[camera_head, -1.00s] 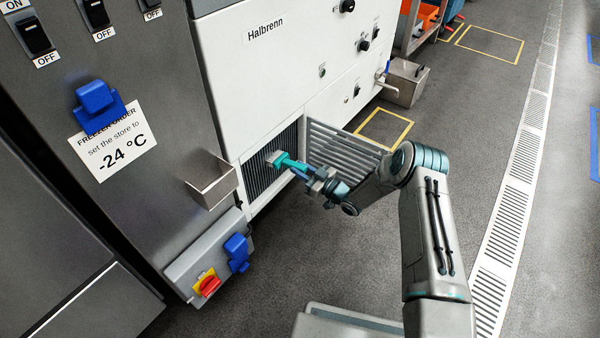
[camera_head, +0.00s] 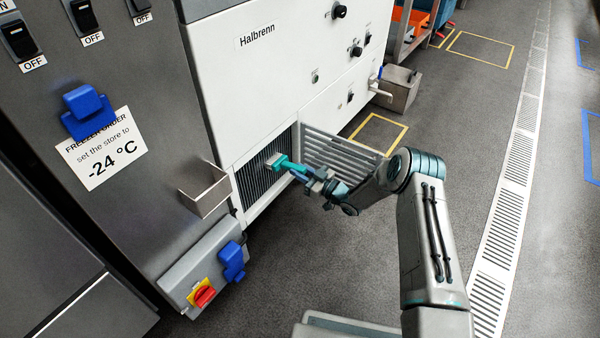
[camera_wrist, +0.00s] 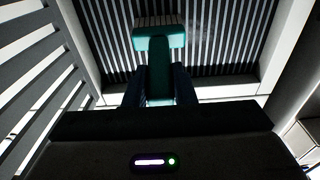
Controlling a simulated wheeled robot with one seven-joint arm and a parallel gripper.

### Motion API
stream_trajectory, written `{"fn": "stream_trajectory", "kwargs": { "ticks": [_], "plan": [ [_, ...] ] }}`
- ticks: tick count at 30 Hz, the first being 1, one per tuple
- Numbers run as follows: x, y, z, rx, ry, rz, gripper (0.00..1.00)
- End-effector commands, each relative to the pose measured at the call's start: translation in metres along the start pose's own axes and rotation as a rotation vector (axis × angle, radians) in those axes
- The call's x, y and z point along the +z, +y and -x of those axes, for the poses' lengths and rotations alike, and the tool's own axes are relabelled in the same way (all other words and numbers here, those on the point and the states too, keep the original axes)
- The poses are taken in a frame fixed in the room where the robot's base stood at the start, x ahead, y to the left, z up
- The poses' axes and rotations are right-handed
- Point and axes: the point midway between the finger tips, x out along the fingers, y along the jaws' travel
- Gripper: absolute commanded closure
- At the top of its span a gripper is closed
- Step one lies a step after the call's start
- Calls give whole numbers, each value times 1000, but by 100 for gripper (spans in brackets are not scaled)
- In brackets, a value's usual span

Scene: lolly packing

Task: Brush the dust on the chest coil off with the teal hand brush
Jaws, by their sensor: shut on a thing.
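My gripper (camera_head: 310,176) is shut on the handle of the teal hand brush (camera_head: 289,164). In the wrist view the brush (camera_wrist: 158,65) stands between the two fingers, with its pale bristles at the top of the picture. The chest coil (camera_head: 250,186) is a dark, finned panel low in the white Halbrenn cabinet. The brush head is in front of the coil, at or very near its fins; contact is not clear. In the wrist view the coil (camera_wrist: 240,45) fills the top, with a faint greyish patch, perhaps dust (camera_wrist: 203,30), right of the brush head.
A slatted grille door (camera_head: 335,155) stands open just right of the coil. A metal bin (camera_head: 204,190) and a grey switch box (camera_head: 203,280) with a red knob are on the steel cabinet at left. Another metal bin (camera_head: 400,90) is farther back. The floor at right is clear.

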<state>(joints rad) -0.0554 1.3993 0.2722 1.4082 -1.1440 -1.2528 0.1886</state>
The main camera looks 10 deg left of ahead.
Motion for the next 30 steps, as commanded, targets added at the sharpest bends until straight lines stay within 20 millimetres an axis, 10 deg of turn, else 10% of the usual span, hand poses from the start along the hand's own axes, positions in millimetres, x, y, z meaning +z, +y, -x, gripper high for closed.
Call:
{"fn": "stream_trajectory", "kwargs": {
  "ticks": [30],
  "plan": [
    [0,33,-1,0,3,2,99]
  ]
}}
